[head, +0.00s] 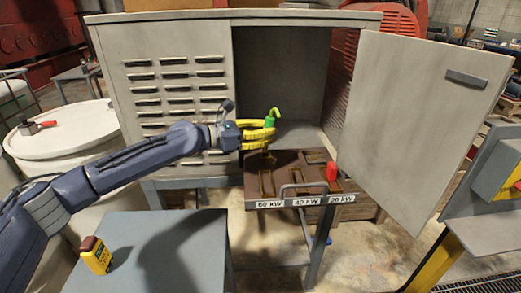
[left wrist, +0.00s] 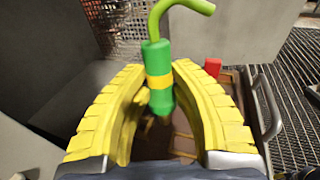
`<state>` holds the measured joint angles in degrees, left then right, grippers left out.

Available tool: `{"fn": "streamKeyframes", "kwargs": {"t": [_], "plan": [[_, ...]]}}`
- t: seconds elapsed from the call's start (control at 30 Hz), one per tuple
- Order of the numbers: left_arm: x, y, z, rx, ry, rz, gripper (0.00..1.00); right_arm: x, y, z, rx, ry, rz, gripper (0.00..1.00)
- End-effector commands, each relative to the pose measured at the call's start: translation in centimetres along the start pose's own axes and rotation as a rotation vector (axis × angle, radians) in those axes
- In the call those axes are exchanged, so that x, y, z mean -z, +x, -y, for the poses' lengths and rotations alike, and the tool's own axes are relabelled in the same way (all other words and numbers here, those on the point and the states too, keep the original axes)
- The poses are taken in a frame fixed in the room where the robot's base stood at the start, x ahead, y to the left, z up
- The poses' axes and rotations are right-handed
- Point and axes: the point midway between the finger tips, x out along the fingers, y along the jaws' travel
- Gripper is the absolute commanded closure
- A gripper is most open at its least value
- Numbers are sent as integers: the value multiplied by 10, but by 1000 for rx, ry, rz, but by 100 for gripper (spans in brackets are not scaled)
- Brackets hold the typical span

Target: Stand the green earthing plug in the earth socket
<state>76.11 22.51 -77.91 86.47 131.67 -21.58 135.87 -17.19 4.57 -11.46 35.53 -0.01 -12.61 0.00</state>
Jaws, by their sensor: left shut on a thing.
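The green earthing plug (head: 271,119) has a yellow band and a bent light-green hook on top. My left gripper (head: 262,134) is shut on it at the front of the open cabinet, above the brown tray. In the left wrist view the plug (left wrist: 159,72) is upright between the yellow fingers, its tapered tip pointing down. The brown slotted tray (head: 291,161) carries the labels 60 kW, 40 kW and 20 kW on its front edge. I cannot make out which opening is the earth socket; the gripper hides part of the tray. My right gripper is not in view.
A red block (head: 331,172) stands at the tray's right, near a metal handle (head: 305,187). The grey cabinet (head: 175,50) has its door (head: 408,100) swung open to the right. A yellow device (head: 96,257) stands on the otherwise clear grey table (head: 180,270).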

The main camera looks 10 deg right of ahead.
Motion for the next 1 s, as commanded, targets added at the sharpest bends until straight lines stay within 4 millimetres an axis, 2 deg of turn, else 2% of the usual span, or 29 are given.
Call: {"fn": "streamKeyframes", "kwargs": {"t": [0.2, 0.4, 1.0], "plan": [[-15, 11, -28, -120, -9, 97, 100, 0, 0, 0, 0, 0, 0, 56], [-22, 14, -44, -181, -8, 142, 100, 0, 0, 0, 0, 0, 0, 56], [-24, 15, -49, -204, -5, 155, 100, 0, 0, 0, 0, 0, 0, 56]]}}
